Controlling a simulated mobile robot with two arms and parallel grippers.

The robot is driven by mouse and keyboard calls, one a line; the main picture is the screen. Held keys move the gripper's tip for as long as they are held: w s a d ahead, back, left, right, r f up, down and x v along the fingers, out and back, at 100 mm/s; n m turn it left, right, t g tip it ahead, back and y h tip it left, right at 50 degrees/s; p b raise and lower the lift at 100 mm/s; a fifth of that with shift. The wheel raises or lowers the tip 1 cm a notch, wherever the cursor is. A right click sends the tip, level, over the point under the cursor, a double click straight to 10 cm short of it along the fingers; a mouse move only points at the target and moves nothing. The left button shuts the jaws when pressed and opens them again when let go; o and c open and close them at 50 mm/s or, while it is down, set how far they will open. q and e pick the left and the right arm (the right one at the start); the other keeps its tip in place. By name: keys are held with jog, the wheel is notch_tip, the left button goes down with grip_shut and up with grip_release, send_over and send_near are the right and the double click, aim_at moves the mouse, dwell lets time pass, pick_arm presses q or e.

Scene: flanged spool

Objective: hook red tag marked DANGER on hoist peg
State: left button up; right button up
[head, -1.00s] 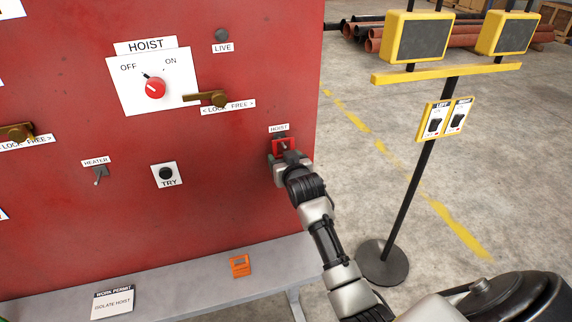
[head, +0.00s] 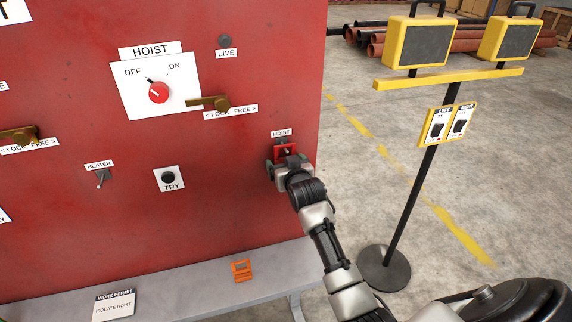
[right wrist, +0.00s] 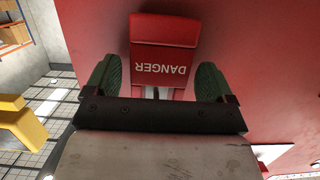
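The red tag (head: 279,153) hangs flat against the red panel, right below the small HOIST label at its right edge. A small grey bit of the hoist peg (head: 287,150) shows at the tag; my gripper hides the rest. In the right wrist view the tag (right wrist: 165,62) reads DANGER upside down. My right gripper (right wrist: 154,80) is open, its two green fingers spread on either side of the tag's lower part with gaps between. It also shows just below the tag in the head view (head: 291,165).
The panel carries a HOIST switch (head: 158,92), a brass lock lever (head: 215,103), a HEATER peg (head: 101,178) and a TRY button (head: 168,178). An orange object (head: 241,270) and a work permit (head: 114,305) lie on the grey bench. A yellow lamp stand (head: 421,180) stands right.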

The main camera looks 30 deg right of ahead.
jog(key=shift+o, duration=0.4)
jog(key=b+v, duration=0.1)
jog(key=v, duration=0.9)
jog(key=shift+s, duration=0.4)
jog(key=s+a+f+n+g+y, duration=0.1)
jog(key=s+a+f+g, duration=0.15)
jog(key=f, duration=0.95)
jog(key=s+a+f+n+g+y, duration=0.15)
jog(key=s+f, duration=0.25)
jog(key=f, duration=0.8)
jog(key=s+a+f+g+y, duration=0.1)
jog(key=s+a+f+g, duration=0.2)
jog(key=f, duration=0.9)
jog(key=s+a+f+n+g, duration=0.1)
jog(key=s+a+f+g, duration=0.15)
jog(key=s+f, duration=1.1)
jog(key=s+f+g, duration=0.2)
jog(key=s+f, duration=0.1)
jog(key=s, duration=0.8)
jog(key=s+f+n+g, duration=0.1)
jog(key=s+f+g, duration=0.1)
jog(key=s, duration=0.9)
jog(key=shift+s+d+f+g, duration=0.25)
jog(key=shift+f+g, duration=0.1)
jog(key=shift+f, duration=0.35)
